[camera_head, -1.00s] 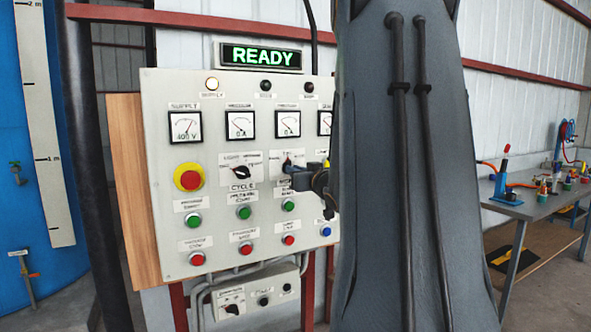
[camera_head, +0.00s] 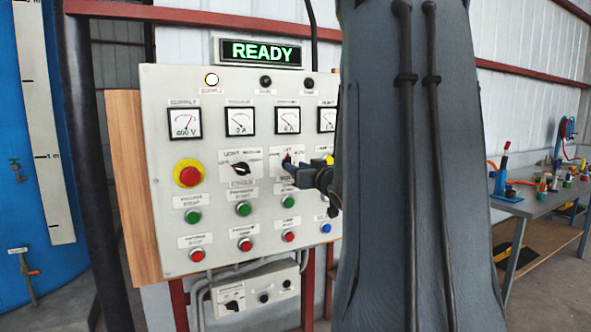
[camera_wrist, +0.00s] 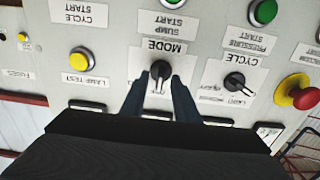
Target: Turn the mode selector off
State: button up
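The mode selector (camera_wrist: 160,70) is a small black rotary knob on a pale label plate marked MODE. In the wrist view, which shows the panel upside down, its pointer aims roughly down the picture, towards the panel's top. My gripper (camera_wrist: 159,82) is open, with one dark finger on each side of the knob and a small gap showing. I cannot tell whether either finger touches it. In the head view my gripper (camera_head: 289,168) is up against the panel and partly hides the selector and its plate.
The cycle selector (camera_wrist: 234,81) sits beside the mode selector, with the red emergency button (camera_wrist: 300,92) beyond. The yellow lamp test button (camera_wrist: 81,60) is on the other side. Green start buttons and gauges surround them on the control panel (camera_head: 160,240). A lit READY sign (camera_head: 260,52) hangs above.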

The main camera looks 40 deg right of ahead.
jog(key=b+v, duration=0.1)
jog(key=v, duration=0.5)
jog(key=shift+s, duration=0.1)
dwell(0.3)
